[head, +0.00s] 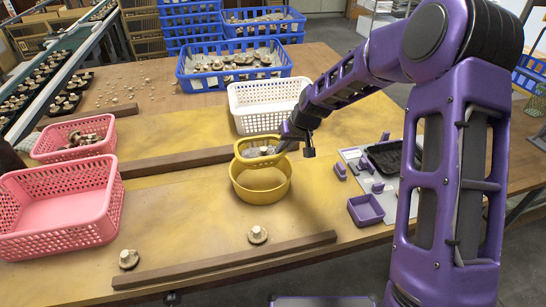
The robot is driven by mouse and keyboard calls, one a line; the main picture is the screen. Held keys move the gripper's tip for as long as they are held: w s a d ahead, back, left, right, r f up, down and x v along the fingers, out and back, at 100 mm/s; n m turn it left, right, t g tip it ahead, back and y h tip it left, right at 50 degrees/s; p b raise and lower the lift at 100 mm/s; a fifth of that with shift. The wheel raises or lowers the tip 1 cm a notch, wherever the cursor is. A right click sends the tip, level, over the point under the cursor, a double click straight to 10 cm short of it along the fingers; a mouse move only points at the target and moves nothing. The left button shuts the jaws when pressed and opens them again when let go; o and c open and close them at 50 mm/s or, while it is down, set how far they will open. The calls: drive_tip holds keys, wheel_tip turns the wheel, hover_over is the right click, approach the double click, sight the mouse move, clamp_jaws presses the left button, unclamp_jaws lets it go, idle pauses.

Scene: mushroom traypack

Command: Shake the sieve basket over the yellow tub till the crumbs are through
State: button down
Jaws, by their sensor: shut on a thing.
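The sieve basket (243,160) is yellow and hangs over the yellow tub (262,195). Small greyish-brown pieces lie in it, too small to tell apart. My gripper (284,143) is shut on the sieve basket's right side, and its fingers are partly hidden by the arm's end. The yellow tub stands on the table below; the sieve basket covers its back part. Part of the tub's inside shows and looks yellow. I cannot tell whether crumbs lie in it, nor whether the basket touches its rim.
A white basket (240,113) stands just behind. A blue crate (196,84) with mushrooms is farther back. Pink baskets (30,239) are at left. Wooden strips (225,262) cross the table. A purple tray (366,211) lies right. Two mushrooms (257,236) lie in front.

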drive_tip(key=shift+a+b, duration=0.35)
drive_tip(key=shift+a, duration=0.65)
drive_tip(key=shift+d+b, duration=0.1)
drive_tip(key=shift+b, duration=0.5)
drive_tip(key=d, duration=0.3)
drive_tip(key=shift+d, duration=0.4)
idle(0.4)
